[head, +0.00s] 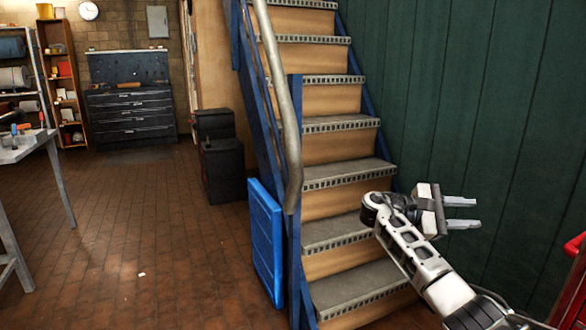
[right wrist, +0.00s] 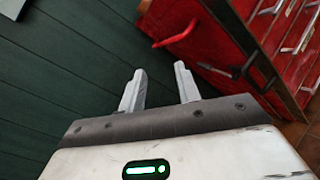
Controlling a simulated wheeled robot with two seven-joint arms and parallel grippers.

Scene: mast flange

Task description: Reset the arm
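My right gripper (head: 462,213) is at the lower right of the head view, in front of the stairs and the green wall. Its two grey fingers point right and stand apart with nothing between them. It also shows in the right wrist view (right wrist: 160,88), open and empty, with the green wall and a red cabinet beyond the fingertips. My right arm reaches up from the bottom right corner. My left gripper is not in the head view.
A staircase (head: 340,174) with a blue side frame and grey handrail (head: 285,110) rises ahead. A blue panel (head: 265,240) leans beside it. A red drawer cabinet (right wrist: 205,40) stands at the right. A workbench (head: 25,145) is at the left. The brown tiled floor between is largely clear.

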